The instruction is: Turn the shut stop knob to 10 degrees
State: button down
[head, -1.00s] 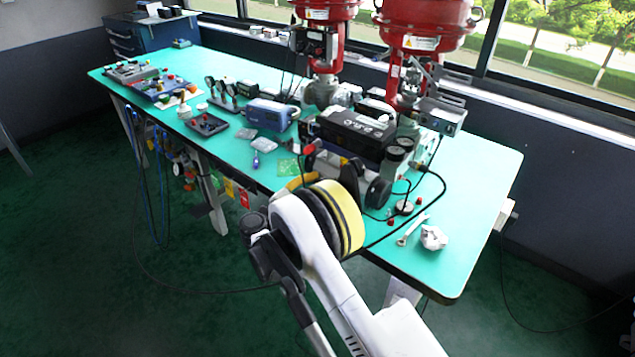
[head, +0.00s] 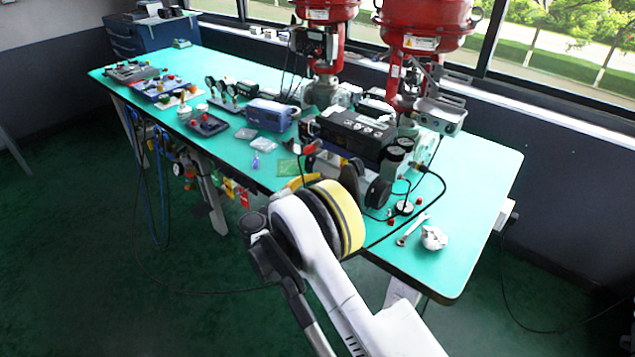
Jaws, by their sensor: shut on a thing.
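The black box-shaped unit (head: 352,133), with a handle and pale round marks on top, stands at the front of the bench below the red actuators. My gripper (head: 352,176) is at the lower front of this unit, mostly hidden behind my yellow-ringed wrist. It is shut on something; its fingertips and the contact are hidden. The shut stop knob cannot be picked out in this view, and neither can its angle. A dark round part (head: 378,193) shows just right of the gripper. A small red part (head: 310,149) shows to the left.
Round gauges (head: 396,153) and black cables stand right of the unit. A wrench (head: 411,231) and a crumpled white cloth (head: 434,238) lie near the right front edge of the green bench (head: 480,190). A blue instrument (head: 268,115) and small bags lie to the left.

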jog(key=c, duration=1.3)
grip_release()
jog(key=shift+c, duration=0.2)
jog(key=v, duration=1.2)
